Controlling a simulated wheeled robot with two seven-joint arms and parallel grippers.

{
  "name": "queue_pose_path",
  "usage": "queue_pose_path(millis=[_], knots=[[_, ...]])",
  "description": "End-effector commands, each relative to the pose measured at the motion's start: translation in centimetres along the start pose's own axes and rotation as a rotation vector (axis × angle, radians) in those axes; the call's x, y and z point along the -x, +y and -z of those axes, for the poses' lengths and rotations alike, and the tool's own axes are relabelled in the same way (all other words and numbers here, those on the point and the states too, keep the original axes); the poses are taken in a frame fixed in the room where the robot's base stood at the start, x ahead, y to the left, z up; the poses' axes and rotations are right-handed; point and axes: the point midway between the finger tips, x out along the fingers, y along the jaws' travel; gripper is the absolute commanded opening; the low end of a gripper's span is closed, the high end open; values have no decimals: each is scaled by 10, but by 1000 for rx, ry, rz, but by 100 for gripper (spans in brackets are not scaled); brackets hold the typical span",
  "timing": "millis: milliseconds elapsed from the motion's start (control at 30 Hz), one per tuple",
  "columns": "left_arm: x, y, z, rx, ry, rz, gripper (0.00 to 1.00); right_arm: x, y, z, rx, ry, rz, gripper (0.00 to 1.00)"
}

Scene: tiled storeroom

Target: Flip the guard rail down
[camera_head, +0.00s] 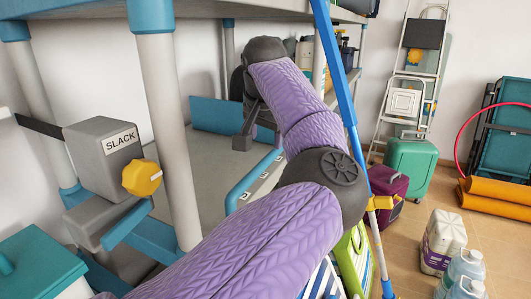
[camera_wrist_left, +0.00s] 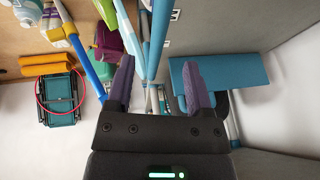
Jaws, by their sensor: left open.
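I cannot tell for sure which part is the guard rail. A blue slotted rail (camera_head: 252,181) runs along the front edge of the lower shelf in the head view. A long blue bar (camera_head: 342,75) with a yellow fitting (camera_head: 380,202) slants down in front of the shelf; the bar also shows in the left wrist view (camera_wrist_left: 88,68). My left gripper (camera_wrist_left: 158,82) is open with no object in its grip. A blue and pale bar lies in line with the gap between its purple fingers. In the head view my left arm hides the fingertips. My right gripper is out of view.
A blue panel (camera_head: 222,117) stands toward the far end of the shelf. A green suitcase (camera_head: 411,166), purple case (camera_head: 388,190) and bottles (camera_head: 466,268) stand on the floor.

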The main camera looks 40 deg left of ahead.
Motion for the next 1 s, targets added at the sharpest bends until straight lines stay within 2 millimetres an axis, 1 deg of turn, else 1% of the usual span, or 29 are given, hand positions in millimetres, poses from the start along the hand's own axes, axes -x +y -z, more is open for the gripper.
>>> queue_pose_path(millis=[33,100,200,300,400,633,667,700,767,800,867,900,933,967,1000], knots=[[-16,0,-2,-1,-6,2,67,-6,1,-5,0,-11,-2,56],[-34,0,-2,-1,-7,2,67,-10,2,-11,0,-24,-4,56],[-56,0,-2,-1,-6,2,67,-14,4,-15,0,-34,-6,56],[-70,0,-2,-2,-5,3,67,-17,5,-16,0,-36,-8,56],[-75,0,-1,-1,-2,2,67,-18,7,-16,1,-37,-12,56],[-76,-1,0,-1,-1,2,67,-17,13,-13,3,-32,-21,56],[-76,-1,0,-1,-1,2,63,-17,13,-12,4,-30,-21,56],[-76,-1,-1,-1,-1,2,54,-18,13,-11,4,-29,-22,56],[-76,-1,-1,-1,-1,2,42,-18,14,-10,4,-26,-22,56],[-76,-1,-1,-1,-1,2,33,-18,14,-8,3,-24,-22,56],[-76,-1,-1,-1,-1,3,20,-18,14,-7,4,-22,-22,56],[-76,-1,-1,-1,-1,2,12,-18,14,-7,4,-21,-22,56],[-76,-1,-1,-1,-1,3,6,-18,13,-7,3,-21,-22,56],[-76,0,-1,-1,-1,3,0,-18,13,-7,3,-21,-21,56],[-76,-1,-1,-1,-1,3,0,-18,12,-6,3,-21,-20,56]])
